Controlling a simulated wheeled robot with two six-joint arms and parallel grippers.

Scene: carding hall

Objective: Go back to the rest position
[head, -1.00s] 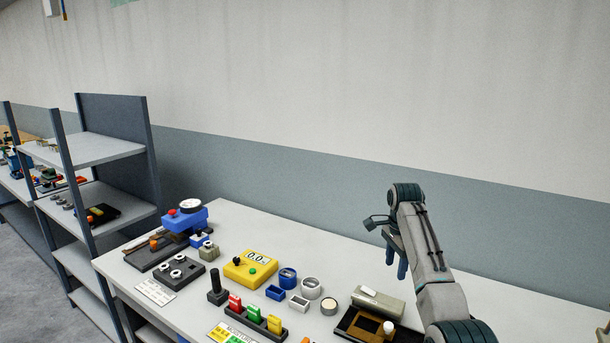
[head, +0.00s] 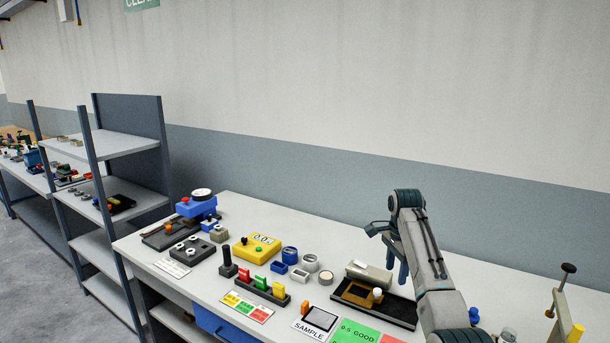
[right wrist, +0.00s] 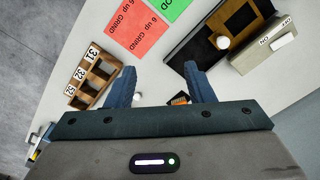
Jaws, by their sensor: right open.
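My right gripper (head: 394,262) hangs fingers-down from the raised right arm, above the right part of the white bench (head: 235,218). In the right wrist view its two blue fingers (right wrist: 160,74) stand well apart with nothing held between them. Below them I see the bare bench top and a small dark item near the right finger, partly hidden. My left gripper is in neither view.
A black tray (head: 402,312) with a grey switch box (head: 369,272) lies close to my right arm. A numbered wooden rack (right wrist: 91,76) and red cards (right wrist: 137,33) lie below. A shelf unit (head: 128,146) stands left.

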